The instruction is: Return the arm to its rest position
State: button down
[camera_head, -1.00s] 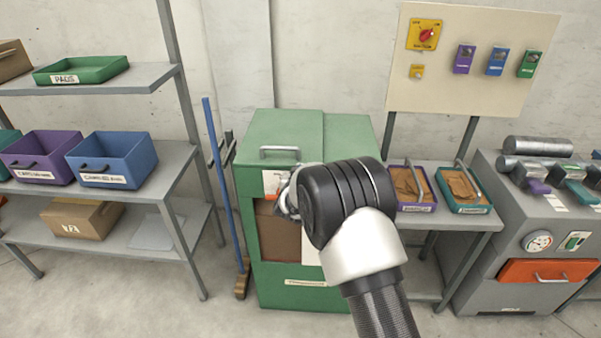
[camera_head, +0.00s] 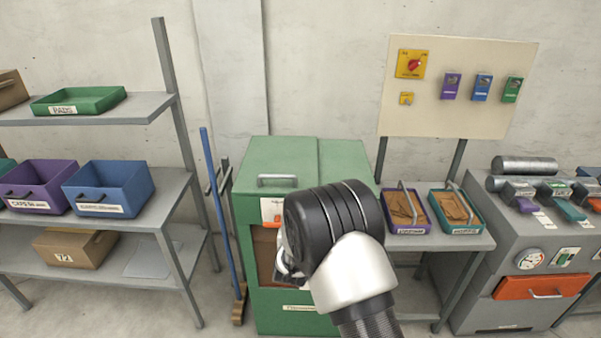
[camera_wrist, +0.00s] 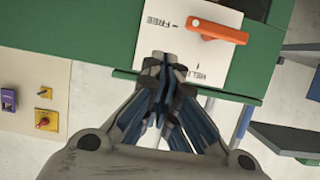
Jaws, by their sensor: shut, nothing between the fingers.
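My gripper (camera_wrist: 165,85) is shut and empty in the wrist view, its fingertips together in front of a green cabinet. In the head view my arm's black and white wrist hides most of it. The green cabinet (camera_head: 318,165) stands behind my arm, with a grey handle on its top. An orange lever (camera_wrist: 218,31) on a white label plate (camera_wrist: 185,22) shows on the cabinet in the wrist view. The fingertips overlap the plate's edge in the picture; I cannot tell whether they touch it.
A shelf rack (camera_head: 100,108) with a green tray, purple and blue bins and a cardboard box stands at the left. A blue-handled broom (camera_head: 222,220) leans beside the cabinet. Right are two trays on a bench, a switch panel (camera_head: 455,115) and a grey machine (camera_head: 500,300).

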jog(key=s+d+r+g+y, duration=0.1)
jog(key=s+d+r+g, duration=0.15)
jog(key=s+r, duration=0.6)
jog(key=s+d+r+g+y, duration=0.15)
jog(key=s+d+r, duration=0.3)
jog(key=r, duration=0.65)
jog(key=s+d+g+h, duration=0.1)
jog(key=s+d, duration=0.4)
jog(key=s, duration=1.1)
jog(key=s+d+r+g+h, duration=0.1)
jog(key=s+d+g, duration=0.3)
jog(key=s, duration=1.3)
jog(key=shift+d+r, duration=0.2)
jog(key=shift+d, duration=0.65)
jog(key=shift+h, duration=0.25)
